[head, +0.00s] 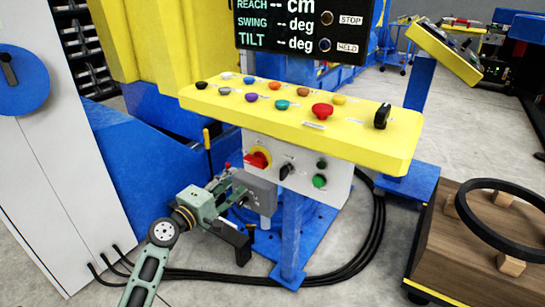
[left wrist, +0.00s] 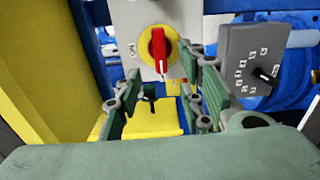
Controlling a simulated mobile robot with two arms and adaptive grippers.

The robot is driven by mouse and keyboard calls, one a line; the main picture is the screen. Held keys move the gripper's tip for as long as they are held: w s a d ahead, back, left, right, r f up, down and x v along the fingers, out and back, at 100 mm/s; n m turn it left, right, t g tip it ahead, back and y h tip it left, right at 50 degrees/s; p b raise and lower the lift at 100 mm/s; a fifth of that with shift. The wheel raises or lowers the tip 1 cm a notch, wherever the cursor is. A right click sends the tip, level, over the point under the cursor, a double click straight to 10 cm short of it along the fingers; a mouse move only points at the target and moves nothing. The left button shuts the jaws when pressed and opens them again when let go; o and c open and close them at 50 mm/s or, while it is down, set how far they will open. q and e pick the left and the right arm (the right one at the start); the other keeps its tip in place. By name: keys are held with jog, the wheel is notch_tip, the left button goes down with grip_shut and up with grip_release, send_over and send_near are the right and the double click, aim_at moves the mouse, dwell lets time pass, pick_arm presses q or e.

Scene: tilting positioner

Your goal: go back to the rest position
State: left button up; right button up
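My left gripper (head: 236,216) is low in front of the yellow control desk (head: 395,150), near a grey box under the desk's left side. In the left wrist view the gripper (left wrist: 168,95) has its two green fingers spread apart with nothing between them. Beyond the fingers is a red rotary switch (left wrist: 160,50) on a yellow disc; in the head view this red switch (head: 257,160) sits on the white panel. A grey selector box (left wrist: 252,60) with a black pointer is right of the fingers. My right gripper is in neither view.
The desk top carries several coloured buttons and a black knob (head: 382,116). A blue post (head: 291,225) supports it. Black cables (head: 330,275) lie on the floor. A wooden crate (head: 470,250) with a black ring stands at right, a white cabinet (head: 70,190) at left.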

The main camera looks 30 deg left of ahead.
pick_arm(q)
jog(key=shift+d, duration=0.1)
